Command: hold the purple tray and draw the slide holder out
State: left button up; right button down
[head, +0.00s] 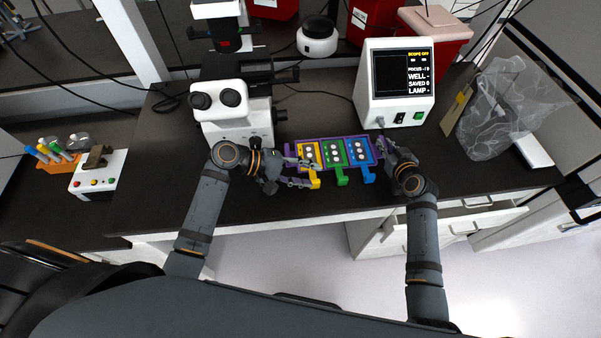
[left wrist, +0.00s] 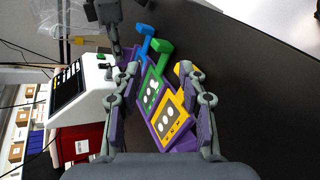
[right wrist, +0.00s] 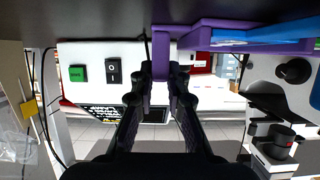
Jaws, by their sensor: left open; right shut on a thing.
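The purple tray (head: 297,151) lies on the dark bench and holds three slide holders side by side: yellow (head: 309,155), green (head: 334,152) and blue (head: 360,152), each with a tab toward the front. My right gripper (head: 381,151) is shut on the tray's right end; the right wrist view shows the purple piece (right wrist: 160,50) between its fingers. My left gripper (head: 302,173) is open at the tray's left end, by the yellow holder. In the left wrist view its fingers (left wrist: 165,80) stand apart on either side of the yellow holder (left wrist: 172,118), with the yellow tab (left wrist: 184,68) near one finger.
A white microscope (head: 235,120) stands behind left of the tray, and a white control box with a screen (head: 400,85) behind right. A clear bag (head: 510,105) lies at far right. A rack of coloured tubes (head: 52,155) and a small button box (head: 98,175) are at left.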

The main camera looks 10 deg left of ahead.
aim_at(339, 178)
pick_arm(q)
jog(key=n, duration=0.6)
jog(key=shift+s+a+f+n+h, duration=0.1)
jog(key=shift+a+f+n+h, duration=0.05)
jog(key=shift+a+n+h, duration=0.2)
jog(key=n, duration=0.4)
jog(key=a+n, duration=0.1)
jog(key=n, duration=0.2)
jog(key=shift+f+t, duration=0.1)
jog(key=shift+t, duration=0.2)
jog(key=shift+h, duration=0.25)
jog(key=x, duration=1.2)
jog(key=shift+f, duration=0.1)
jog(key=shift+c, duration=0.4)
grip_shut()
